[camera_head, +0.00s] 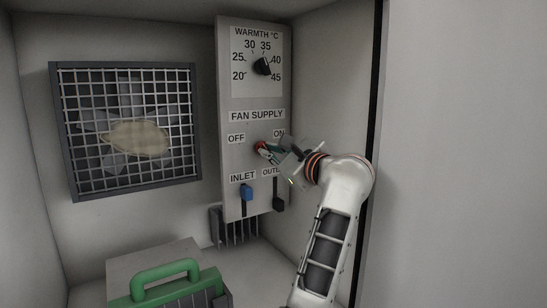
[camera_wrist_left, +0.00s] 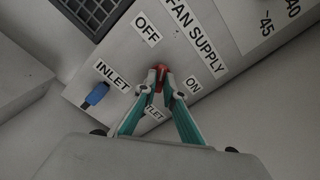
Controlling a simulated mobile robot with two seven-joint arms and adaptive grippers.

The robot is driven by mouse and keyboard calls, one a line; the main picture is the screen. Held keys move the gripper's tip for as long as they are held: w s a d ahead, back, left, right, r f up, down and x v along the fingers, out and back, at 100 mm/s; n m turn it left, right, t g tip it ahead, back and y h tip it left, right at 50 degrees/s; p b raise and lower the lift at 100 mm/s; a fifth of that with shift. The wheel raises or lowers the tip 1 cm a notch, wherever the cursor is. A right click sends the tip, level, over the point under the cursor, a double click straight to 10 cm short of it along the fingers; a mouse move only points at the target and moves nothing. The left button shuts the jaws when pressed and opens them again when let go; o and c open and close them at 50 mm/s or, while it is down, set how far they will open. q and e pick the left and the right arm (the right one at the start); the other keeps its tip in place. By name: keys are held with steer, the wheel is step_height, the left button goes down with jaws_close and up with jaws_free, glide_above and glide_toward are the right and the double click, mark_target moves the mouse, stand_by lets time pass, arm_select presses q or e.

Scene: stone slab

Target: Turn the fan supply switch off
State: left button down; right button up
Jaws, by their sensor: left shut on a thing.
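The fan supply switch (camera_head: 260,147) is a small red part on the grey control panel, below the "FAN SUPPLY" label and between the "OFF" and "ON" labels. It also shows red between the fingertips in the left wrist view (camera_wrist_left: 159,86). My left gripper (camera_head: 266,150) is at the panel, and its teal fingers (camera_wrist_left: 160,76) are shut on the switch. The fingers cover much of the switch, so I cannot tell which way it points. The gripper partly covers the "ON" and outlet labels in the head view. My right gripper is not in view.
Above is a black warmth dial (camera_head: 263,67). Below are a blue inlet slider (camera_head: 246,192) and a black outlet slider (camera_head: 278,204), close under my gripper. A fan grille (camera_head: 68,130) is on the back wall. A green-handled case (camera_head: 165,270) stands at lower left.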

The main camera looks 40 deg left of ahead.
arm_select(q)
steer(key=shift+n, duration=0.5)
steer(key=c, duration=2.1)
jaws_free()
steer(key=shift+c, duration=0.2)
step_height(320, 180, up, 10)
